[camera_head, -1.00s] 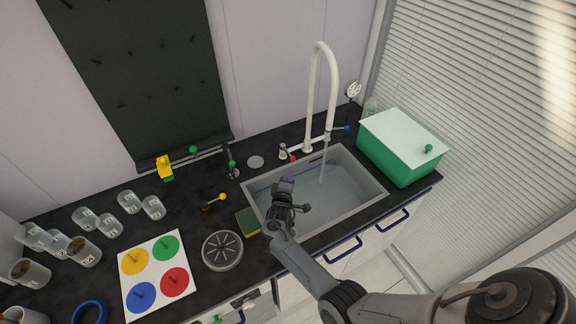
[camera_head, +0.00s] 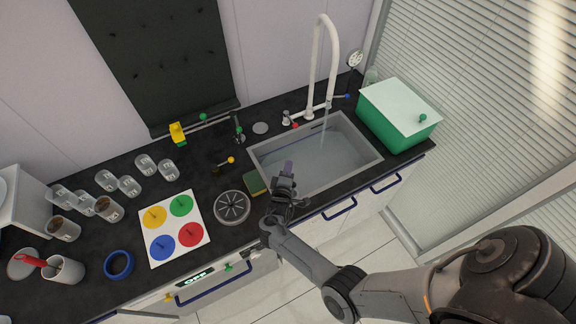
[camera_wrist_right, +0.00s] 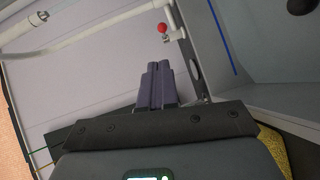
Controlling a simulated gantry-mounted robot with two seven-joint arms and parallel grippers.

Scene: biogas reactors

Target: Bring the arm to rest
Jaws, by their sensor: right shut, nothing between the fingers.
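My right arm comes in from the lower right of the head view. My right gripper (camera_head: 288,168) is over the near left part of the sink (camera_head: 371,160), pointing toward the faucet side. In the right wrist view its two dark fingers (camera_wrist_right: 157,86) lie side by side, shut and empty. The grey sink wall (camera_wrist_right: 235,40) and a red knob (camera_wrist_right: 163,29) show beyond them. My left gripper is not in view.
A white faucet (camera_head: 318,65) runs water into the sink. A sponge (camera_head: 256,183) and a round grey drain-like disc (camera_head: 232,207) lie left of the gripper. A green box (camera_head: 385,128) stands right of the sink. A four-colour board (camera_head: 173,228) and several jars are further left.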

